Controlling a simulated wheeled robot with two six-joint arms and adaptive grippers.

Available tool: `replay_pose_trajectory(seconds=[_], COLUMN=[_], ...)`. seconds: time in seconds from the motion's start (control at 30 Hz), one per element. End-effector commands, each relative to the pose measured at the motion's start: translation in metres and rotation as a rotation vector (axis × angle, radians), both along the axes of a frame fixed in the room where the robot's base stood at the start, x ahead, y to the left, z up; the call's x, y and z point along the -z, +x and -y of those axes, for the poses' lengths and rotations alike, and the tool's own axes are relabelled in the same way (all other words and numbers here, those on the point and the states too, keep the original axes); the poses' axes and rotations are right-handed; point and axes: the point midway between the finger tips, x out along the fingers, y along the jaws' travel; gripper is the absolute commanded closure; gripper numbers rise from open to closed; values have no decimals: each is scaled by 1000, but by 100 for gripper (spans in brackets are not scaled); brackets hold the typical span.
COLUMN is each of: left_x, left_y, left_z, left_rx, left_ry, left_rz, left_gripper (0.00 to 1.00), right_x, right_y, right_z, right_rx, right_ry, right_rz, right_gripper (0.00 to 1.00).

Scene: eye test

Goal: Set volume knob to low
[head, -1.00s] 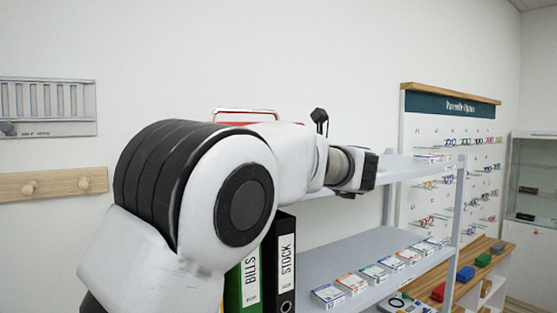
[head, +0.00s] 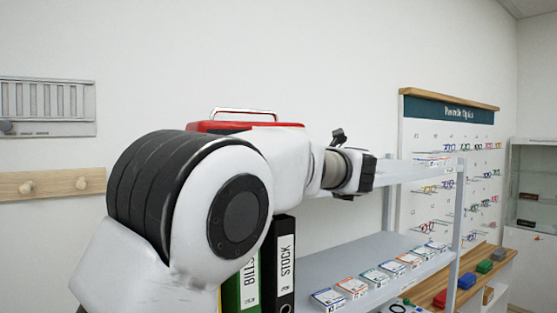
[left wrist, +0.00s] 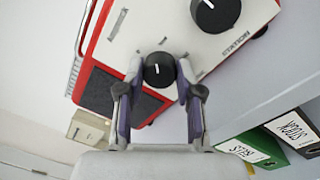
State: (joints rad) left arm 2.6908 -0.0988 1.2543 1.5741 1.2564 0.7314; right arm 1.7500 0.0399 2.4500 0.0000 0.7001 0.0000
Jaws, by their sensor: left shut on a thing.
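The radio has a red case (head: 208,126) with a metal handle and stands behind my left arm in the head view. In the left wrist view its cream front panel (left wrist: 165,22) looks tilted. The small black volume knob (left wrist: 157,82) has a white pointer line. My left gripper (left wrist: 160,72) is shut on this knob, one finger on each side. A larger black knob (left wrist: 216,14) marked STATION is beside it, apart from the fingers. In the head view my arm hides the radio's front and my left gripper. My right gripper is not in view.
Binders marked BILLS (head: 249,285) and STOCK (head: 284,262) stand on the grey shelf unit (head: 350,262) below my arm. Small boxes (head: 375,277) line the lower shelf. An eyeglass display (head: 450,150) stands at right. A cream box (left wrist: 88,128) is beside the radio.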

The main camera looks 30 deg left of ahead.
Motion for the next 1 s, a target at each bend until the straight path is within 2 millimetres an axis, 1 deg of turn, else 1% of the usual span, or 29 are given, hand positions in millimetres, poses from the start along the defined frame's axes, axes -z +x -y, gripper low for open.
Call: replay_pose_trajectory(seconds=[0.2,0.4,0.9,0.93,0.97,1.0], left_x=[0,0,0,0,0,0], left_y=[0,0,-1,-1,-1,0], left_z=[-1,-1,-1,-1,-1,-1], left_rx=[-1,-2,-2,-1,-1,-1], left_ry=[46,69,78,77,76,76], left_rz=[-114,-170,-187,-187,-186,-186], left_gripper=[99,99,99,54,43,39], right_x=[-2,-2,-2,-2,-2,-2], right_y=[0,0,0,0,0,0], right_z=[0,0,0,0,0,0], right_rx=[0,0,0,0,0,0], right_ry=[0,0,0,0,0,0], right_rz=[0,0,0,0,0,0], right_gripper=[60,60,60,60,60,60])
